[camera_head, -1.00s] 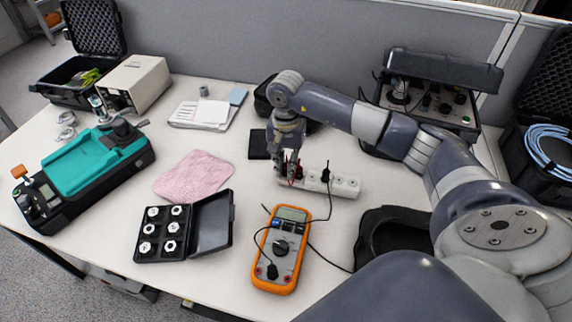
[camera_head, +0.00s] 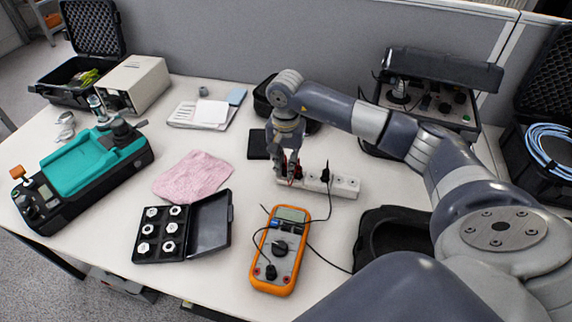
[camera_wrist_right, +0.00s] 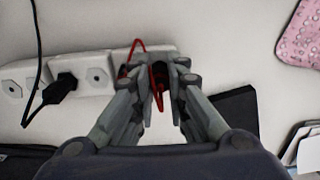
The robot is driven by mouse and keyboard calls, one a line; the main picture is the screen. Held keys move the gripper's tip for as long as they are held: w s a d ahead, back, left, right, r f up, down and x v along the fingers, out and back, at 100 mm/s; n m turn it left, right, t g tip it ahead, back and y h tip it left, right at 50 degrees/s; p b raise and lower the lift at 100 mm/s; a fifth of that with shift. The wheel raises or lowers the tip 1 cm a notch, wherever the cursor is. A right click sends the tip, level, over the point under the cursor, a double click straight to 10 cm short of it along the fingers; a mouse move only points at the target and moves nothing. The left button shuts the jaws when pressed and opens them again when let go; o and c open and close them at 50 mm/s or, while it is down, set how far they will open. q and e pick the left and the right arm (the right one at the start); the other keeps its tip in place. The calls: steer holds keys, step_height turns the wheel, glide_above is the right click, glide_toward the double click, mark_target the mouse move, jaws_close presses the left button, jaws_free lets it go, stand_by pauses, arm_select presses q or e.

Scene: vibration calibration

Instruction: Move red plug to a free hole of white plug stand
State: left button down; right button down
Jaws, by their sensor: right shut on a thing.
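The white plug stand (camera_head: 345,187) lies on the table behind the multimeter. In the right wrist view the plug stand (camera_wrist_right: 100,62) runs from the left edge to my fingers. A black plug (camera_head: 325,175) sits in it, with a bare hole on each side; this black plug also shows in the wrist view (camera_wrist_right: 64,86). My right gripper (camera_head: 290,178) points down at the stand's left end. In the wrist view my right gripper (camera_wrist_right: 158,78) is shut on the red plug (camera_wrist_right: 158,92), with its red cable looping up. Fingers hide whether the plug is seated. My left gripper is out of view.
An orange multimeter (camera_head: 280,255) with black leads lies in front of the stand. A black case of white nuts (camera_head: 163,232), a pink cloth (camera_head: 193,177) and a teal-black device (camera_head: 85,165) are left. A black tray (camera_head: 375,225) lies right.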

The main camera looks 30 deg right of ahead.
steer(key=shift+d+f, duration=0.1)
steer(key=shift+f, duration=0.1)
steer(key=c, duration=1.5)
jaws_free()
steer(key=shift+a+r+p, duration=0.2)
steer(key=shift+r+p, duration=0.4)
steer(key=shift+r, duration=0.5)
steer(key=shift+r+p, duration=0.55)
steer(key=shift+r, duration=0.35)
steer(key=shift+r+p, duration=0.35)
steer(key=shift+r, duration=0.35)
